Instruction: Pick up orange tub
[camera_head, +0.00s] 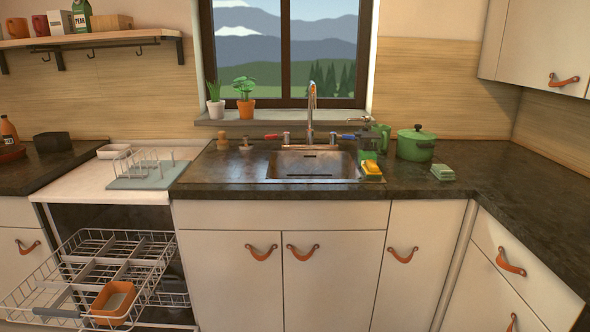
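Neither my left gripper nor my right gripper shows in the head view.
Above the rack, a white worktop holds a dish drainer (150,175) and a white dish (114,151). Cabinet doors with leather pulls (261,252) stand to the right. The dark counter carries a sink (312,166), a sponge (371,167) and a green pot (416,145).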

